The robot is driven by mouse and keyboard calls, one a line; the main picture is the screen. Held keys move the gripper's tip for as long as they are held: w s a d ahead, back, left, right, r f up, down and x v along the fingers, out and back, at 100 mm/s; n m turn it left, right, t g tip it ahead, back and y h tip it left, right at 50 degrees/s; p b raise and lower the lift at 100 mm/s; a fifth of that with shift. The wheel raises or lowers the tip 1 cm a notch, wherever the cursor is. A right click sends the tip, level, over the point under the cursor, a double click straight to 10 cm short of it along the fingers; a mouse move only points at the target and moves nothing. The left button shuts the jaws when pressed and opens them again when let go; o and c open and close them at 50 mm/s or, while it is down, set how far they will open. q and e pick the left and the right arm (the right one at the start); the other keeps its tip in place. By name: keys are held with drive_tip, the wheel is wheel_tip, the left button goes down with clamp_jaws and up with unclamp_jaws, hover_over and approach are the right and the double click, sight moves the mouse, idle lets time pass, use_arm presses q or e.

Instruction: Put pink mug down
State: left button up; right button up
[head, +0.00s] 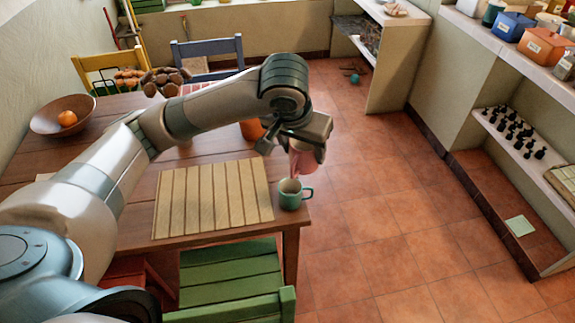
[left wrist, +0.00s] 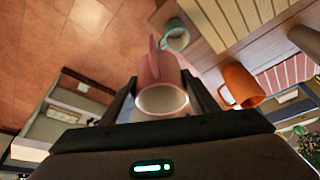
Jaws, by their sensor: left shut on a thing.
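The pink mug (head: 305,160) is in my left gripper (head: 295,148), in the air by the right edge of the wooden table (head: 138,215). In the left wrist view the pink mug (left wrist: 160,75) sits between the two dark fingers of my left gripper (left wrist: 158,92), its round opening facing the camera. The gripper is shut on it. A green mug (head: 290,195) stands on the table corner just below it in the head view. The lower part of the pink mug is close to the green mug in the picture; the gap between them cannot be told. My right gripper is not in view.
A slatted placemat (head: 213,198) lies left of the green mug. An orange mug (left wrist: 240,85) stands on the table, partly hidden by my arm in the head view. A wooden bowl (head: 62,115) holds an orange fruit. A green chair (head: 230,268) stands at the front. Open tiled floor lies right.

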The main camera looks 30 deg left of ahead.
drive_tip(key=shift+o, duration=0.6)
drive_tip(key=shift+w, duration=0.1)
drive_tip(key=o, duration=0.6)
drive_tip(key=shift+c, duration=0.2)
use_arm(q)
drive_tip(key=shift+w+d+r, duration=0.1)
drive_tip(key=shift+w, duration=0.15)
use_arm(e)
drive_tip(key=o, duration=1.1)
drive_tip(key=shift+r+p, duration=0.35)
drive_tip(key=shift+p, duration=0.05)
use_arm(q)
drive_tip(key=w+r+n, duration=0.2)
drive_tip(key=w+r, duration=0.1)
drive_tip(key=w, duration=1.5)
drive_tip(key=w+a+f+p, duration=0.1)
drive_tip(key=a+f, duration=0.1)
drive_tip(key=f, duration=0.6)
drive_tip(key=w+a+f+n+y+p, duration=0.1)
drive_tip(key=a+f, duration=0.1)
drive_tip(key=f, duration=0.7)
drive_tip(key=shift+w, duration=0.2)
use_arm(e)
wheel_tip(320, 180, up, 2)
use_arm(q)
drive_tip(key=shift+a, duration=0.1)
